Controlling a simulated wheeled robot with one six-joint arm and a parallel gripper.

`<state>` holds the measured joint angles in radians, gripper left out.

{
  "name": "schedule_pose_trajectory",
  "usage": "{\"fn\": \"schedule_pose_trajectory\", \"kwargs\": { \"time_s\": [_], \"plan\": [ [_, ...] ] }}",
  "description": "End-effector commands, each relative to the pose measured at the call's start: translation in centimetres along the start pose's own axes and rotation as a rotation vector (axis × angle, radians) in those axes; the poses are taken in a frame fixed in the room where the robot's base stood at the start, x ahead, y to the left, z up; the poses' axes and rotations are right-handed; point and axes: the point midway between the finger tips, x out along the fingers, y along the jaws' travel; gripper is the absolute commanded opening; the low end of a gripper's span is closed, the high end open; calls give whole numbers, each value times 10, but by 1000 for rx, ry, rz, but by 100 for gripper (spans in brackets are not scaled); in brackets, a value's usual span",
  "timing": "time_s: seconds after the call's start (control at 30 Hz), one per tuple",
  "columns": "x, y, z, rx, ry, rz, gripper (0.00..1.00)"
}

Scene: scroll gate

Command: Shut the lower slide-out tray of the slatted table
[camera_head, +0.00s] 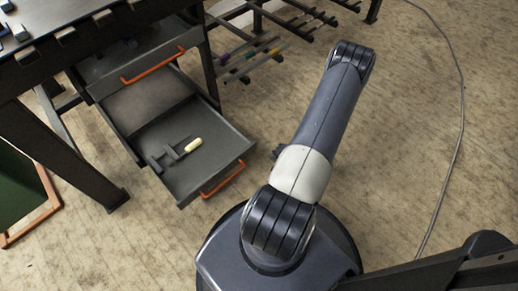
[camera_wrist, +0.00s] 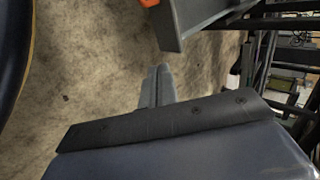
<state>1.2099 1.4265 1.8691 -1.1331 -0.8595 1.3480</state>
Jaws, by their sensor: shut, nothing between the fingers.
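The lower slide-out tray (camera_head: 215,165) of the slatted table (camera_head: 60,50) is pulled well out in the head view. It is a shallow dark grey tray with an orange handle (camera_head: 222,180) on its front. A grey caliper-like tool (camera_head: 172,154) and a pale yellow piece (camera_head: 194,145) lie in it. In the wrist view a corner of the tray (camera_wrist: 188,22) and a bit of its orange handle (camera_wrist: 149,2) show at the top. My gripper (camera_wrist: 159,72) is shut and empty, over the floor just short of that corner and apart from it. The arm hides most of it in the head view.
An upper drawer with an orange handle (camera_head: 153,66) sits above the tray. A dark table leg (camera_head: 75,160) stands left of it. A rack with rods (camera_head: 250,55) is behind. A cable (camera_head: 458,110) lies on the right floor. Open floor lies right of the tray.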

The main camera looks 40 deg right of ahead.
Motion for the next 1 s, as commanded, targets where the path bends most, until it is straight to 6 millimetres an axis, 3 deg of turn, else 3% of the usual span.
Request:
{"fn": "schedule_pose_trajectory", "kwargs": {
  "time_s": [0.1, 0.23, 0.7, 1.0],
  "plan": [
    [-6, 3, -1, 41, 13, -19, 0],
    [4, 5, -2, 44, 14, -22, 0],
    [98, 4, -2, 39, 12, -20, 0],
    [120, -22, -5, 40, 15, -20, 0]
  ]
}}
